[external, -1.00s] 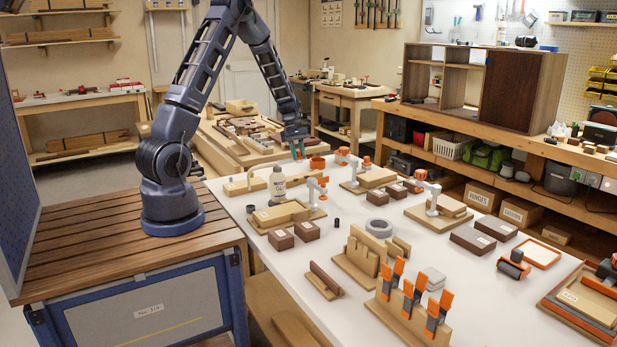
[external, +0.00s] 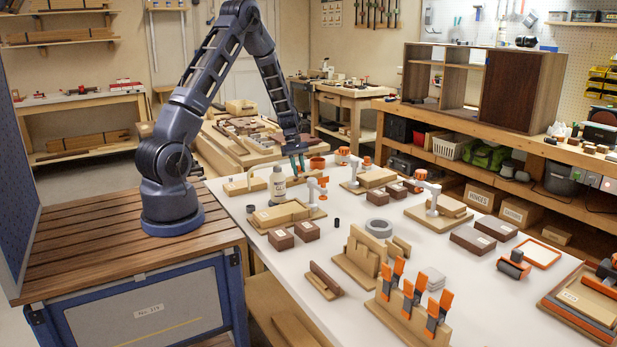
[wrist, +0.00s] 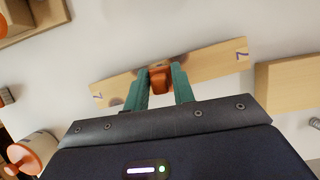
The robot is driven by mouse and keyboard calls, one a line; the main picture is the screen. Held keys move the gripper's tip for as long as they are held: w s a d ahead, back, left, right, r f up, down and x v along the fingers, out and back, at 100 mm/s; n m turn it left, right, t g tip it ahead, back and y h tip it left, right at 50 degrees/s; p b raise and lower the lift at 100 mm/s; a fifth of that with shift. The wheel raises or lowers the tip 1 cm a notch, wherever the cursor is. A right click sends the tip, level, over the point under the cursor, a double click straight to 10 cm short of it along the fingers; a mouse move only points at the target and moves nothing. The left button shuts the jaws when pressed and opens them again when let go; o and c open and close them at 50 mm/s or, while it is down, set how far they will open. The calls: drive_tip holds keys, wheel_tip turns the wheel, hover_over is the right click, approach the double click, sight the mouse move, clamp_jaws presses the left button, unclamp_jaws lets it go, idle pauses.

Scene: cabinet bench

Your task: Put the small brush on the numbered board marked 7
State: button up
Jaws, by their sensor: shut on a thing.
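My gripper (wrist: 160,72) has green fingers and is shut on the small brush (wrist: 160,80), of which a short orange-brown part shows between the fingertips. Below it in the wrist view lies a pale wooden board (wrist: 213,63) with a 7 at each end. The brush is over the middle of this board. I cannot tell whether it touches it. The brush is too small to make out there.
A white and orange clamp (external: 317,187) stands in front. Another wooden block (wrist: 290,84) lies right of the board in the wrist view. Blocks and jigs cover much of the white table (external: 262,275).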

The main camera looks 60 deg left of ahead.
drive_tip(key=o, duration=1)
drive_tip(key=shift+c, duration=0.2)
drive_tip(key=v, duration=1.2)
drive_tip(key=shift+r, duration=0.2)
drive_tip(key=s+d+r+m+t+y, duration=0.1)
drive_tip(key=s+d+r+m, duration=0.3)
drive_tip(key=s+d+r, duration=0.45)
drive_tip(key=s+d+r+m+y, duration=0.1)
drive_tip(key=s+d+r+m, duration=0.4)
drive_tip(key=r, duration=0.6)
drive_tip(key=s+d+r+m+t+y, duration=0.1)
drive_tip(key=s+d+r+m, duration=0.2)
drive_tip(key=s, duration=0.6)
drive_tip(key=s+d+r+m+t+y, duration=0.1)
drive_tip(key=s+d+r+m+t, duration=0.1)
drive_tip(key=s+d+m, duration=0.4)
drive_tip(key=shift+s+d+r+t, duration=0.3)
drive_tip(key=shift+s+d+r, duration=0.2)
drive_tip(key=shift+s, duration=1.8)
